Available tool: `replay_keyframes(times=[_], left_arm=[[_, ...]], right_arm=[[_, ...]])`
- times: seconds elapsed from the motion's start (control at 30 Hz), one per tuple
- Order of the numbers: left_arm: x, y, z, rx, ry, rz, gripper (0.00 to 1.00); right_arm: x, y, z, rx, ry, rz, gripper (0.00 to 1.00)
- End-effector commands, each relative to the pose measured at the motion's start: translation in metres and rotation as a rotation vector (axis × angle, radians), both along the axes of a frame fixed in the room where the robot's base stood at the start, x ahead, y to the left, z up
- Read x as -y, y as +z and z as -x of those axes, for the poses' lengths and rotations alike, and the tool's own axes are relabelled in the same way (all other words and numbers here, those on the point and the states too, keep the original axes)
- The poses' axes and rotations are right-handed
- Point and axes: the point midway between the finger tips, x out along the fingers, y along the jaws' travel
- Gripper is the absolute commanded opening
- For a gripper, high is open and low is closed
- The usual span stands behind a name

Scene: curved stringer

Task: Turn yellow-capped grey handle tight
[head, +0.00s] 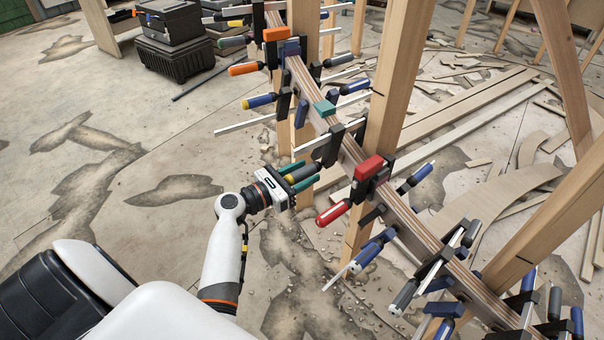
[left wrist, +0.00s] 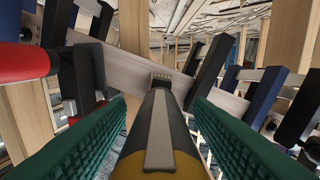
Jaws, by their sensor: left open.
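The grey handle with a yellow cap (head: 301,173) belongs to a clamp on the curved wooden stringer (head: 345,148). In the left wrist view the handle (left wrist: 158,132) points straight at the camera, with its yellow end nearest and its far end toward the clamp's bar. My left gripper (head: 299,172) has green ridged pads, one on each side of the handle. The pads are open around it, with gaps showing in the left wrist view. The handle's yellow end is partly hidden by the gripper in the head view. My right gripper is not in view.
A red-handled clamp (head: 333,213) sits close to the right of my left gripper; it also shows in the left wrist view (left wrist: 27,62). Several other clamps line the stringer. A wooden post (head: 388,105) stands behind. Floor to the left is clear; black cases (head: 172,45) stand farther back.

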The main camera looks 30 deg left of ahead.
Motion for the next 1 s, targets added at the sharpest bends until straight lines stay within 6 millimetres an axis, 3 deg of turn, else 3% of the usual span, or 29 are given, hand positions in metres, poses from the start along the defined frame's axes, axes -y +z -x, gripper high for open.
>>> replay_keyframes(times=[0.07,0.33,0.67,0.87,1.0], left_arm=[[0.0,0.0,0.0,0.0,0.0,0.0,0.48],[0.0,0.0,0.001,0.0,0.0,0.0,0.04],[0.0,-0.001,0.001,0.016,-0.001,-0.044,0.03],[0.0,-0.001,0.001,0.059,-0.001,-0.151,0.03],[0.0,-0.001,0.001,0.103,-0.002,-0.264,0.03]], right_arm=[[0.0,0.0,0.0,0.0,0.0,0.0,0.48],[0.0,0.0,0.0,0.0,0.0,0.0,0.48],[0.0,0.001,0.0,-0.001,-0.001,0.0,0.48],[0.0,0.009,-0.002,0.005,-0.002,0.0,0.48],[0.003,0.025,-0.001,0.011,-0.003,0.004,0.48]])
